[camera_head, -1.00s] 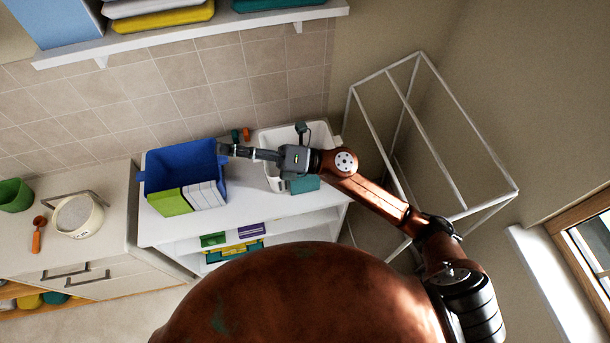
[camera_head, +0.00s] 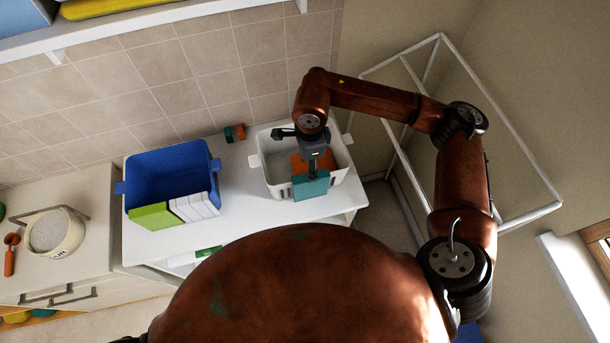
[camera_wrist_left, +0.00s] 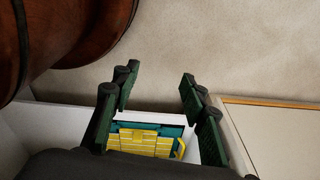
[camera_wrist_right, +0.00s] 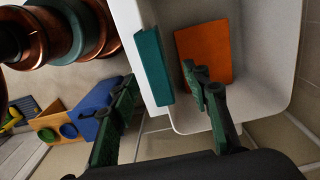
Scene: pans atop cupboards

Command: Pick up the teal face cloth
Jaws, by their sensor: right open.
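The teal face cloth (camera_head: 311,187) hangs over the front rim of the white bin (camera_head: 338,184); it also shows in the right wrist view (camera_wrist_right: 152,65). My right gripper (camera_head: 312,170) points down at the cloth. In the right wrist view my right gripper (camera_wrist_right: 160,75) is open, one finger on the bin's outer side and one toward its inside, with the cloth's line between them; I cannot tell whether they touch it. My left gripper (camera_wrist_left: 160,72) is open and empty in the left wrist view, away from the cloth.
An orange cloth (camera_wrist_right: 205,55) lies inside the bin, close to the inner finger. A white wire frame (camera_head: 405,70) stands at right.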

